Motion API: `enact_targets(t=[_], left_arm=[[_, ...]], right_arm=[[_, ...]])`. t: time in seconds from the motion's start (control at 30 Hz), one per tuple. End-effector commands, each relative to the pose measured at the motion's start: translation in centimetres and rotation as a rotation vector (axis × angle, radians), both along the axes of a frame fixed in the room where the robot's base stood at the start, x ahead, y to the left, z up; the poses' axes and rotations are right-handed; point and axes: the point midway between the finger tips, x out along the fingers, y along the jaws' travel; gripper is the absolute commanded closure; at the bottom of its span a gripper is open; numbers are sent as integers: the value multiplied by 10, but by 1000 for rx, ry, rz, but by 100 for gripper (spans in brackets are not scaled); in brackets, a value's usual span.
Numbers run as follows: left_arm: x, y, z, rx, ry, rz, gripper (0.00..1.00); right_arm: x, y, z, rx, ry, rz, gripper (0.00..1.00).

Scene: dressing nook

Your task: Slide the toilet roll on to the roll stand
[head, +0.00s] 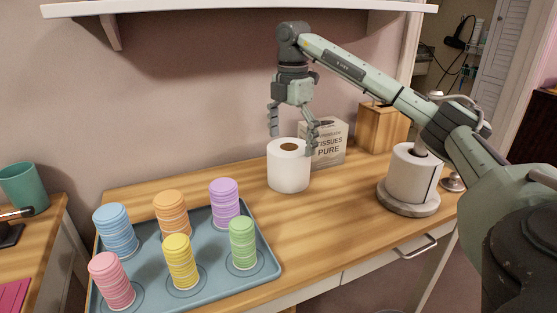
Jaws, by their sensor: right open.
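A white toilet roll (288,172) with a brown core stands upright on the wooden table top, its core facing up. My right gripper (293,141) points down just above this roll, open, with one finger to the left of its top and one to the right. I cannot tell whether the right finger touches it. The roll stand (408,205) has a round grey base at the right of the table. A white roll (408,178) sits on it, around a post that shows at the top. My left gripper is not in view.
A tissue box (330,143) stands close behind the roll, with a wooden box (382,128) to its right. A blue tray (213,277) with several coloured stacks fills the front left. A white shelf (240,6) hangs above. Bare table lies between roll and stand.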

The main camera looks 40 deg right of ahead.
Motion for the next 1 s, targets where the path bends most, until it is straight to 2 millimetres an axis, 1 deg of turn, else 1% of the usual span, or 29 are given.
enact_targets(t=[0.1, 0.23, 0.4, 0.5, 0.6, 0.8, 0.83, 0.87, 1.0], left_arm=[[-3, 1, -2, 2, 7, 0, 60], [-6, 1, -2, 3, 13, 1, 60], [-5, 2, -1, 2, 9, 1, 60], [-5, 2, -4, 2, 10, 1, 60], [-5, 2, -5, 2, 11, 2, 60], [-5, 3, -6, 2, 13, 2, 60], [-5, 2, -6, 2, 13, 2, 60], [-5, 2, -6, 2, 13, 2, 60], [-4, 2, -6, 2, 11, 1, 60]], right_arm=[[-1, 0, -14, -1, 4, 0, 0], [-1, 1, -27, -1, 3, 0, 0], [-2, 5, -53, -2, 5, 0, 0], [-2, 5, -65, -1, 3, 0, 0], [-1, 5, -71, 0, 1, 0, 0], [-1, 5, -72, 0, 0, 0, 0], [-1, 5, -72, 0, 0, 0, 1], [-1, 5, -72, 0, 0, 0, 5], [-1, 5, -71, 0, 0, 0, 22]])
